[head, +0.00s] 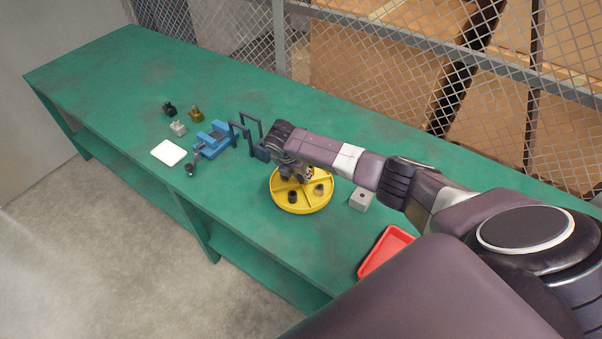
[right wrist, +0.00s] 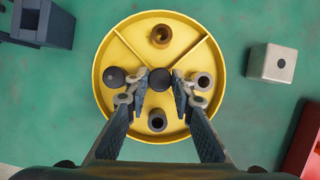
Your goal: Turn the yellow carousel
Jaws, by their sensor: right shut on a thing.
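The yellow carousel (head: 300,209) is a round, shallow tray with dividers, lying flat on the green bench. Its yellow floor (right wrist: 127,48) fills the middle of the right wrist view. My right gripper (right wrist: 159,78) points down over its centre, with its fingers shut on the dark round centre knob (right wrist: 160,80). In the head view the right gripper (head: 292,172) partly hides the carousel. In the compartments sit a bronze ring (right wrist: 161,36), a dark round part (right wrist: 115,77), a grey ring (right wrist: 202,81) and a dark ring (right wrist: 157,121). My left gripper is not in view.
A grey block (head: 361,199) and a red tray (head: 386,251) are right of the carousel. Dark blue frames (head: 251,135), a blue fixture (head: 212,140), a white pad (head: 169,153) and small parts stand left. A mesh fence (head: 400,45) runs behind the green bench (head: 110,80).

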